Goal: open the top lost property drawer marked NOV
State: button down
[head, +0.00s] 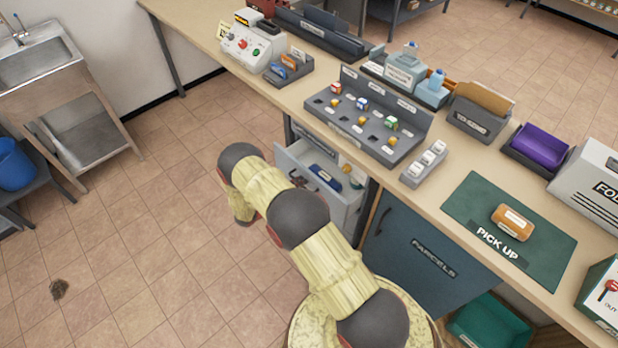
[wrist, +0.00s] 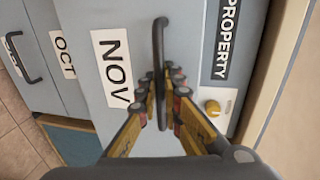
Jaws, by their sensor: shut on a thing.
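The drawer marked NOV (wrist: 113,70) has a pale blue-grey front with a white label and fills the middle of the wrist view. Its dark bar handle (wrist: 160,45) lies between the fingers of my gripper (wrist: 160,85), which are shut on it. In the head view a grey drawer (head: 345,205) under the counter stands pulled out, with a blue thing and a yellow thing inside. It appears to be the top one.
The OCT drawer (wrist: 66,58) is beside NOV in the wrist view. The blue PARCELS door (head: 415,255) stands right of the drawers.

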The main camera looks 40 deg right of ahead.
jog(key=f+b+v, duration=0.2)
jog(key=f+v, duration=0.1)
jog(key=v, duration=1.3)
jog(key=shift+s+a+f, duration=0.2)
jog(key=shift+a, duration=0.35)
jog(key=c, duration=2)
grip_release()
jog(key=v, duration=1.2)
